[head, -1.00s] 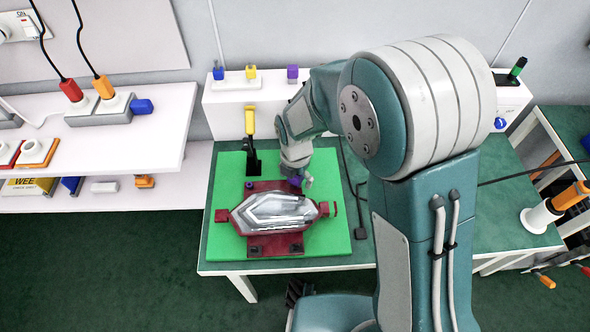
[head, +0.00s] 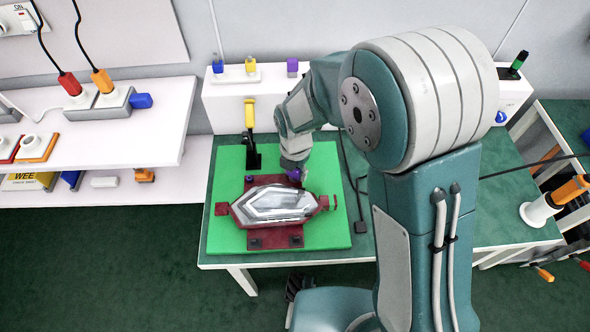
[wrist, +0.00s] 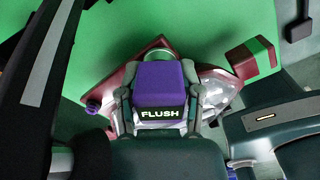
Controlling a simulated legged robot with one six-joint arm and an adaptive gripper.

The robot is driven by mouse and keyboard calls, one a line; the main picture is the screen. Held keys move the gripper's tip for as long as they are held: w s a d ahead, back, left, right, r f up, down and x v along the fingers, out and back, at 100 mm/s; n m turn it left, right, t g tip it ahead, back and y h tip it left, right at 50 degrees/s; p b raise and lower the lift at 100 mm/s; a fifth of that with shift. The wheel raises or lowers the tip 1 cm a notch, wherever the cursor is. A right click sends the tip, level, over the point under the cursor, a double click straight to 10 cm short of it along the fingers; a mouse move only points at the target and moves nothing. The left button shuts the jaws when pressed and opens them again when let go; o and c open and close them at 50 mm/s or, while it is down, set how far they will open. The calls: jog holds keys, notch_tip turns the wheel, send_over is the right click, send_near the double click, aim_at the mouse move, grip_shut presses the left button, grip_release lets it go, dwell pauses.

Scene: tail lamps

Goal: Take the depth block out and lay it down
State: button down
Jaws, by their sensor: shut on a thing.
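The depth block (wrist: 160,82) is purple with a FLUSH label on its near face. In the wrist view it sits between the two fingers of my gripper (wrist: 160,98), which is shut on it. In the head view the block (head: 294,174) shows as a small purple patch under my gripper (head: 296,172), at the rear edge of the lamp. The tail lamp (head: 275,206), clear and faceted, lies on a dark red fixture (head: 276,240). I cannot tell whether the block's underside is clear of the fixture.
The fixture sits on a green mat (head: 222,166) on the table. A toggle clamp with an upright yellow handle (head: 250,114) stands behind it. A white ledge (head: 230,105) behind carries coloured blocks. Bare mat shows left of the clamp. A cable lies on the right.

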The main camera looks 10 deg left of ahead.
jog(key=shift+r, duration=0.25)
jog(key=shift+r, duration=0.35)
jog(key=shift+r, duration=0.8)
jog(key=shift+w+r, duration=0.1)
jog(key=shift+r, duration=0.7)
